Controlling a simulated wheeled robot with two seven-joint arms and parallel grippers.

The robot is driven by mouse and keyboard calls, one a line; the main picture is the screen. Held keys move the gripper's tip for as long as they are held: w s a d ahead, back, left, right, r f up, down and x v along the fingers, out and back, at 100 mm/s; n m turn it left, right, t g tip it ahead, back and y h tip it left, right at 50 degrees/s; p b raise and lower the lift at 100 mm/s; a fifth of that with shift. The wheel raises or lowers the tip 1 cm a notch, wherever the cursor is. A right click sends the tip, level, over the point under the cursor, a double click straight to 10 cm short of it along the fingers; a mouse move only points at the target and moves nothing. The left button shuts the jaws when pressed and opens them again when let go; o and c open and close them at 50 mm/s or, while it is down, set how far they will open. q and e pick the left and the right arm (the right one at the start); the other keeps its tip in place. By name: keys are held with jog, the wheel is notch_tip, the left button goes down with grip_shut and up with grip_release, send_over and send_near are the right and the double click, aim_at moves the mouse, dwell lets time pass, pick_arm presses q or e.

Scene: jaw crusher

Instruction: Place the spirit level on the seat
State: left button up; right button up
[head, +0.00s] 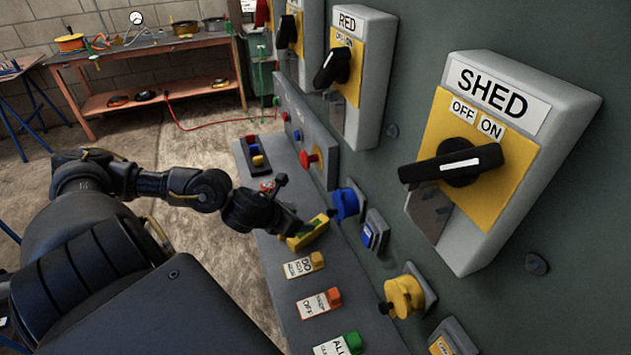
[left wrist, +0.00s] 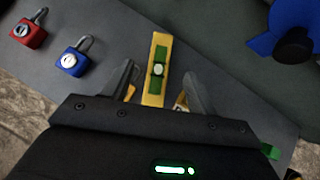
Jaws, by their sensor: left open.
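The spirit level (head: 309,232), a yellow bar with a green middle, lies on the grey ledge (head: 282,259). It also shows in the left wrist view (left wrist: 158,62), with a round pale vial at its centre. My left gripper (head: 292,229) is at the level. In the left wrist view its open fingers (left wrist: 158,92) stand on either side of the bar, with gaps visible. The near end of the level is hidden behind the gripper body. I cannot tell which part is the seat. My right gripper is not in view.
Red (left wrist: 29,33) and blue (left wrist: 73,62) padlocks lie left of the level. Tagged blocks (head: 303,264) line the ledge nearer me. The panel on the right carries a blue knob (head: 345,204), a yellow knob (head: 404,297) and the SHED switch box (head: 553,112). A wooden bench (head: 150,50) stands behind.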

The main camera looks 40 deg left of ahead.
aim_at(316, 222)
pick_arm(q)
jog(key=shift+x, duration=0.8)
jog(key=shift+w+a+f, duration=0.15)
jog(key=shift+w+f, duration=0.6)
jog(key=shift+f, duration=0.3)
jog(key=shift+w+f, duration=0.25)
jog(key=shift+w+f+p, duration=0.15)
jog(key=shift+w+p, duration=0.1)
jog(key=shift+p, duration=0.05)
jog(key=x, duration=0.3)
jog(key=shift+w+d+f+p, duration=0.2)
jog(key=shift+w+d+p, duration=0.15)
jog(key=shift+w+f, duration=0.25)
jog(key=shift+f, duration=0.1)
jog(key=shift+c, duration=1)
jog(key=c, duration=1)
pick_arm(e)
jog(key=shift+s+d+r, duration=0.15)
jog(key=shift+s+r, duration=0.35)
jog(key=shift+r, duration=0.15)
pick_arm(q)
jog(key=shift+r, duration=0.1)
jog(key=shift+c, duration=0.2)
